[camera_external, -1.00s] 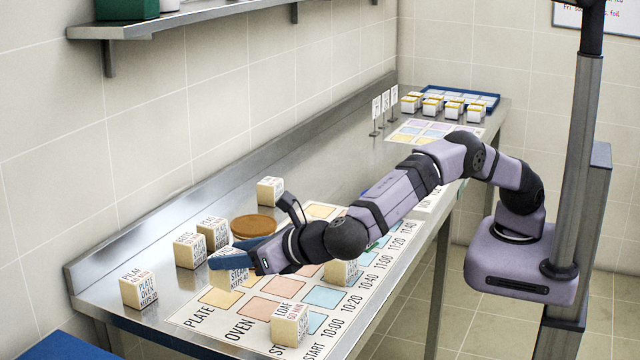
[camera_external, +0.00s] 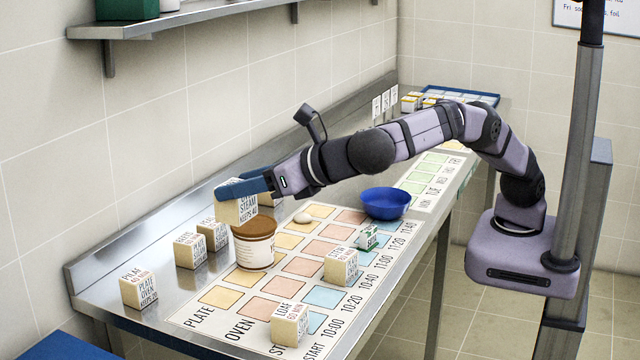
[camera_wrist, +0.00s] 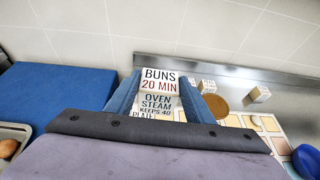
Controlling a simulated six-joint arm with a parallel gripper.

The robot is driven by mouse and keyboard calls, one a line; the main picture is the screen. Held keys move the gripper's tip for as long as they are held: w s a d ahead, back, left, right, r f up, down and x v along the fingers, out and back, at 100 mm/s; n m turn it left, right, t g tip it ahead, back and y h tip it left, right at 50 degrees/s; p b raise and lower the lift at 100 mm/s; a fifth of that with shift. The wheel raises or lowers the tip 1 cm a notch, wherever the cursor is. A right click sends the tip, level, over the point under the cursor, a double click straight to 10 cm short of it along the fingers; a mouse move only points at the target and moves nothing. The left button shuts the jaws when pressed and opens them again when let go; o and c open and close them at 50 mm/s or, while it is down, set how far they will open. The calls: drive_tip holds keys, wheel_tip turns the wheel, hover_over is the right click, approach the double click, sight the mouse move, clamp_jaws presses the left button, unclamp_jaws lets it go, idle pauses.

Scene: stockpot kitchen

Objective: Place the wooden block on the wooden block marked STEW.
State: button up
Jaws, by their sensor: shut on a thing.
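My gripper (camera_external: 246,188) is shut on a wooden block (camera_external: 232,208) and holds it in the air beside and above a tub with a brown lid. In the wrist view the held block (camera_wrist: 160,82) reads BUNS, 20 MIN, OVEN, STEAM, and sits between the two blue fingers. Other lettered blocks stand on the counter: one reading PILAF (camera_external: 138,290) at the front left, a pair (camera_external: 190,250) behind it, one reading LOAF (camera_external: 289,325) at the front, and one (camera_external: 341,266) on the chart. I cannot read STEW on any block; some labels are too small or hidden.
The brown-lidded tub (camera_external: 254,250) stands close below the held block. Another block (camera_external: 268,200) is partly hidden behind my gripper. A blue bowl (camera_external: 385,203) and a small green-and-white box (camera_external: 367,237) are by the printed chart (camera_external: 215,318). The wall runs along the back.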

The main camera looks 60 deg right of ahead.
wheel_tip(320, 180, up, 4)
drive_tip(key=s+d+p, duration=0.1)
drive_tip(key=s+d, duration=0.1)
drive_tip(key=s, duration=0.1)
drive_tip(key=m+h+p, duration=0.1)
drive_tip(key=m+h, duration=0.3)
hover_over(348, 257)
wheel_tip(348, 257, down, 10)
drive_tip(key=shift+d+g, duration=0.1)
drive_tip(key=shift+g, duration=0.3)
drive_tip(key=shift+h, duration=0.3)
drive_tip(key=shift+f+p, duration=0.45)
drive_tip(key=shift+f, duration=4.5)
drive_tip(key=shift+f, duration=0.2)
drive_tip(key=o, duration=1.1)
drive_tip(key=shift+o, duration=0.2)
